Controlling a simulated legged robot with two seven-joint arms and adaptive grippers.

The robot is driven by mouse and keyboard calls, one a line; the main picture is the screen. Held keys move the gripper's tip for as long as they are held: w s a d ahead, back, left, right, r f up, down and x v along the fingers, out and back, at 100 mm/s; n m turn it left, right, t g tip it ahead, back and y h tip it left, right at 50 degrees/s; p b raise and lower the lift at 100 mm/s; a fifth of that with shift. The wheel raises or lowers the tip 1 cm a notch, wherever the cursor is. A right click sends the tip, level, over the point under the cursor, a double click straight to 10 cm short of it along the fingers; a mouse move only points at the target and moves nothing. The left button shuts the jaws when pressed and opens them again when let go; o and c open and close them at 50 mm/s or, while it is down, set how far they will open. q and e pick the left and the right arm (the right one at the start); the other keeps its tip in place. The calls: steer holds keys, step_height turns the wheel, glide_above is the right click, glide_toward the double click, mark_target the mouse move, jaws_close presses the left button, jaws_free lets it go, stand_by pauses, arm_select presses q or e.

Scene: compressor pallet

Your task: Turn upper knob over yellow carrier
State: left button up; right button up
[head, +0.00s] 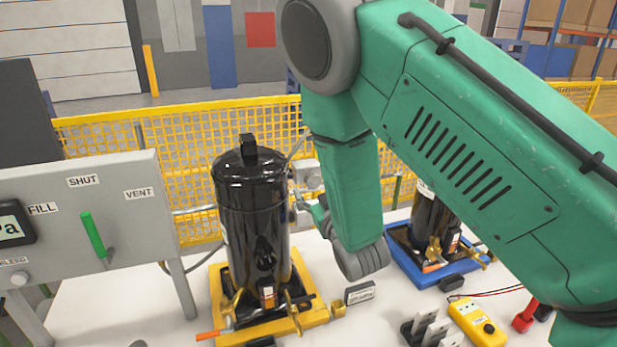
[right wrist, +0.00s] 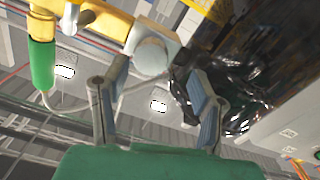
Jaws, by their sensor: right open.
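The black compressor (head: 252,215) stands upright on the yellow carrier (head: 225,338) at the left of centre in the head view. A pale grey fitting (head: 309,174) shows high beside its right side, partly hidden by my arm. In the right wrist view a round grey knob (right wrist: 151,57) on a pale block lies just beyond my fingertips. My right gripper (right wrist: 154,80) is open, its two fingers spread to either side below the knob. I cannot tell whether they touch it. In the head view the gripper (head: 312,207) is small and partly hidden by my green forearm. My left gripper is out of view.
A grey panel (head: 130,200) with a green lever stands at the left. A second black compressor sits on a blue carrier (head: 437,277), partly behind my arm. A yellow meter (head: 475,322) lies at the front. A yellow mesh fence (head: 110,135) runs behind.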

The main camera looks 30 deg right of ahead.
mark_target(315, 184)
steer(key=w+d, duration=0.1)
steer(key=w, duration=0.1)
steer(key=w+d, duration=0.1)
steer(key=shift+w+d+f+p, duration=0.15)
steer(key=shift+w+p, duration=0.15)
steer(key=shift+w, duration=0.1)
steer(key=shift+w+d+f, duration=0.1)
steer(key=shift+w+d, duration=0.05)
steer(key=shift+d, duration=0.25)
steer(key=shift+a, duration=0.2)
steer(key=shift+c, duration=0.8)
steer(key=shift+a, duration=0.25)
steer(key=c, duration=0.7)
steer(key=shift+a, duration=0.25)
steer(key=c, duration=0.3)
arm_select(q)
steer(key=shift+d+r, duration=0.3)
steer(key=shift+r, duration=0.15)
arm_select(e)
steer(key=shift+d, duration=0.1)
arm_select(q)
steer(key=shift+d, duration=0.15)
arm_select(e)
steer(key=shift+d, duration=0.2)
